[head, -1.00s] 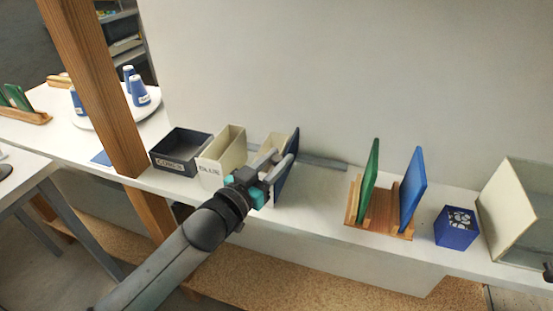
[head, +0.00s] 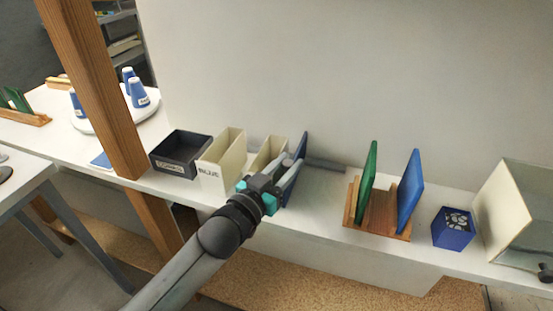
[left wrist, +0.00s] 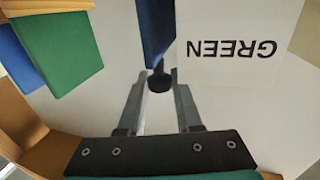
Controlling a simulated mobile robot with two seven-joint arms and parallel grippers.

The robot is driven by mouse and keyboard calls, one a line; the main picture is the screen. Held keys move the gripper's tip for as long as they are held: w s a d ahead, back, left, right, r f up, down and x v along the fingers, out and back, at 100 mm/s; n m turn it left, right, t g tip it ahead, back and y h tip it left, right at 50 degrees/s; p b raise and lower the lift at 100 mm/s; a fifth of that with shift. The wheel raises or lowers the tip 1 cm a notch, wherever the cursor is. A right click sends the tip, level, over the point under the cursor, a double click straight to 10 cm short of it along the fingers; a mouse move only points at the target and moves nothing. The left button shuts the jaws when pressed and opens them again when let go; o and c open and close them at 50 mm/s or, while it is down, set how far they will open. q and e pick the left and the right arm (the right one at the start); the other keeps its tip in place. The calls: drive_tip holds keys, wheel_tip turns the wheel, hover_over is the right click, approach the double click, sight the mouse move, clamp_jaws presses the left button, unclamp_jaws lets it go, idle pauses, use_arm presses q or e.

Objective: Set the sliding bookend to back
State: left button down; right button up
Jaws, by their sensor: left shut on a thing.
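The sliding bookend (head: 299,158) is an upright blue plate on the shelf, beside the cream bins and in front of a grey rail (head: 328,164) along the wall. In the left wrist view the bookend (left wrist: 156,28) is seen almost edge-on, with a dark round knob (left wrist: 159,82) at its near end. My left gripper (head: 286,172) reaches in from the front. In the left wrist view my left gripper (left wrist: 159,76) has its fingers on both sides of the knob and is shut on it. My right gripper is not in view.
Left of the bookend stand cream bins (head: 221,160), one marked BLUE, and a dark box (head: 181,154). A wooden rack (head: 378,212) with green and blue panels stands right, then a blue box (head: 453,229). Bare shelf (head: 325,195) lies between bookend and rack.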

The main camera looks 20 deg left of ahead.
use_arm(q)
drive_tip(key=d+p, duration=0.1)
drive_tip(key=d, duration=0.6)
drive_tip(key=shift+s+d, duration=0.2)
drive_tip(key=shift+d, duration=0.2)
drive_tip(key=c, duration=0.6)
unclamp_jaws()
drive_tip(key=shift+d, duration=0.15)
drive_tip(key=p+v, duration=0.2)
drive_tip(key=v, duration=1.3)
